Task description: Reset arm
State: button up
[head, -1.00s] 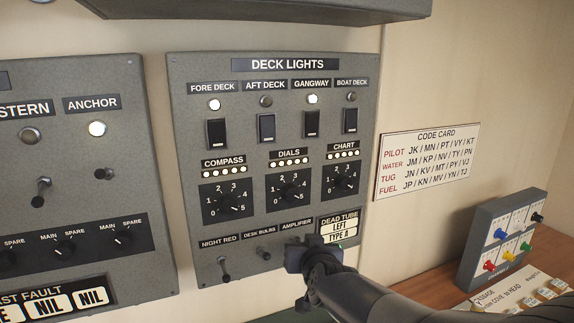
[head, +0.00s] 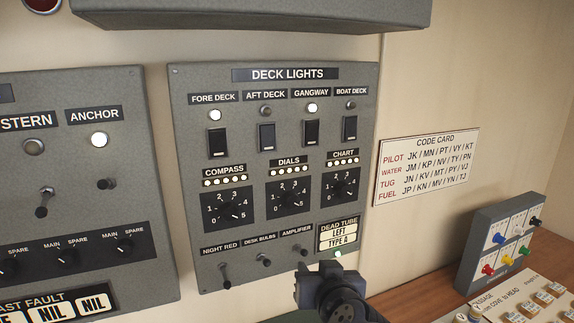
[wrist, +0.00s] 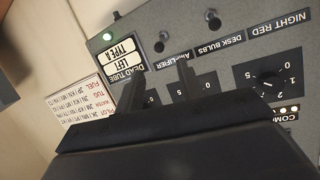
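My gripper (head: 312,272) is in front of the lower right edge of the deck lights panel (head: 370,90), below the dead tube plate (head: 337,236). In the wrist view my gripper (wrist: 160,85) shows two dark fingers with a gap between them and nothing held. It looks apart from the panel. The amplifier toggle (head: 302,254) is just above and left of the gripper; it also shows in the wrist view (wrist: 162,38). My arm comes in from the bottom edge of the head view.
A green lamp (head: 338,253) glows below the dead tube plate. The fore deck lamp (head: 215,115) and gangway lamp (head: 312,107) are lit. A code card (head: 428,165) hangs on the wall. A box with coloured knobs (head: 500,240) stands on the wooden desk (head: 410,300) at right.

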aim_at(304, 255)
jog(key=b+x, duration=0.2)
jog(key=x, duration=0.8)
jog(key=shift+w+f, duration=0.15)
jog(key=shift+w, duration=0.1)
jog(key=shift+w+a+f+b, duration=0.15)
jog(key=shift+f+b, duration=0.15)
jog(key=shift+b, duration=1.15)
jog(key=shift+f+t+b, duration=0.1)
jog(key=shift+t+b, duration=0.3)
jog(key=shift+b, duration=0.45)
jog(key=t+b, duration=0.1)
jog(key=b, duration=0.5)
jog(key=f+t+b, duration=0.1)
jog(key=b, duration=0.5)
jog(key=shift+s+m+t+y, duration=0.3)
jog(key=shift+m+y, duration=0.1)
jog(key=t+b, duration=0.1)
jog(key=b, duration=0.3)
jog(key=shift+f, duration=0.3)
jog(key=b, duration=0.1)
jog(key=t+b, duration=0.1)
jog(key=b, duration=0.1)
jog(key=shift+f+t+y, duration=0.25)
jog(key=shift+t+y, duration=0.05)
jog(key=shift+r+m+t+b, duration=0.15)
jog(key=shift+m+t+b, duration=0.25)
jog(key=shift+b, duration=0.3)
